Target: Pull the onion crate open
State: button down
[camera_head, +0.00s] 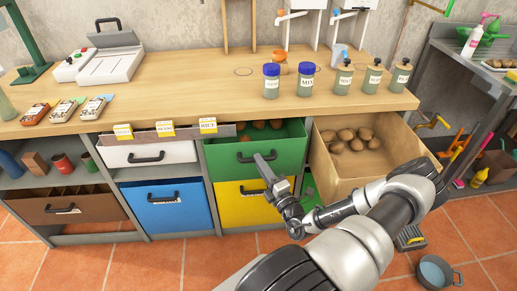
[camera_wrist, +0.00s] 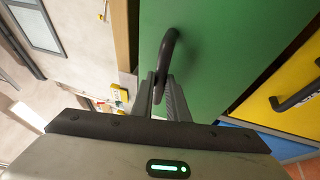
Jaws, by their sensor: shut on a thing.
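A green crate (camera_head: 225,158) sits in the unit under the worktop and stands partly out, with several round reddish-brown things, likely onions (camera_head: 259,125), visible inside behind its front. My gripper (camera_head: 262,163) is at the middle of its green front. In the wrist view my gripper (camera_wrist: 164,82) is shut on the crate's black handle (camera_wrist: 170,42), with the green front (camera_wrist: 235,45) just beyond. In the head view the fingers cover part of the handle.
A wooden crate (camera_head: 392,172) with several brown potatoes (camera_head: 346,140) stands open right of the green one, near my arm. Below are blue (camera_head: 165,207) and yellow (camera_head: 235,208) crates. Bottles (camera_head: 306,80) stand on the worktop (camera_head: 200,98). A bucket (camera_head: 436,272) is on the floor.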

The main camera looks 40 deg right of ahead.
jog(key=s+a+p, duration=0.1)
jog(key=s+a, duration=0.4)
jog(key=s, duration=0.3)
jog(key=s+a+p, duration=0.1)
jog(key=s+a, duration=0.4)
jog(key=s, duration=0.4)
jog(key=shift+p, duration=0.4)
jog(key=shift+w+a, duration=0.1)
jog(key=c, duration=1.7)
grip_release()
jog(key=v, duration=1.7)
jog(key=shift+s+f, duration=0.1)
jog(key=shift+s, duration=0.15)
